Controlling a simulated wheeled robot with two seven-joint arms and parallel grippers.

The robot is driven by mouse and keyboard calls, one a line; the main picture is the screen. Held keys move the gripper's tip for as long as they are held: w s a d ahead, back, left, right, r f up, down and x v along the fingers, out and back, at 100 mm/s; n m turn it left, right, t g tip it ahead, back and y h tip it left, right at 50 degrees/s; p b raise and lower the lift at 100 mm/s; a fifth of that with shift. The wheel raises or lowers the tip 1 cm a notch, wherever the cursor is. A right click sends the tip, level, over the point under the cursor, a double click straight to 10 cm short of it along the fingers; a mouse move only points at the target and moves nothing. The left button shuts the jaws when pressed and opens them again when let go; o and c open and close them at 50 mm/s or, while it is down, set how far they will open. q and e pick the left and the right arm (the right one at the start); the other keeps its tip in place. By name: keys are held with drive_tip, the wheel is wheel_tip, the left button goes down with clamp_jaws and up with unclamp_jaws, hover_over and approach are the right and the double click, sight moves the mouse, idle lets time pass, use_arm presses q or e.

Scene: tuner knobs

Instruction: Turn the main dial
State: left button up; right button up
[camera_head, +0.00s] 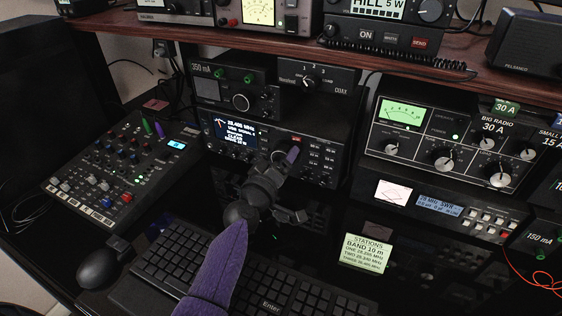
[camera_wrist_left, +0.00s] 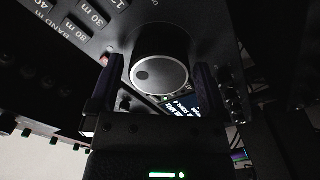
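The main dial (camera_wrist_left: 160,75) is a round dark knob with a lighter rim and a finger dimple, on the front of a black radio (camera_head: 325,160) with a lit frequency display (camera_head: 233,133). In the head view my left gripper covers most of the dial. My left gripper (camera_head: 285,160) reaches up to the radio's front from below, and it also shows in the left wrist view (camera_wrist_left: 156,88). Its two dark purple fingers stand apart on either side of the dial. Gaps show between fingers and dial, so it looks open. My right gripper is not in view.
A mixer (camera_head: 120,165) stands left of the radio. An amplifier (camera_head: 440,145) and a small meter box (camera_head: 440,207) stand right. A wooden shelf (camera_head: 300,47) runs above the radio.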

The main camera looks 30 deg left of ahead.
use_arm(q)
drive_tip(key=c, duration=1)
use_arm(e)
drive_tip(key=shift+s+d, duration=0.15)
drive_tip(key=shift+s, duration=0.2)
use_arm(q)
drive_tip(key=shift+n, duration=0.3)
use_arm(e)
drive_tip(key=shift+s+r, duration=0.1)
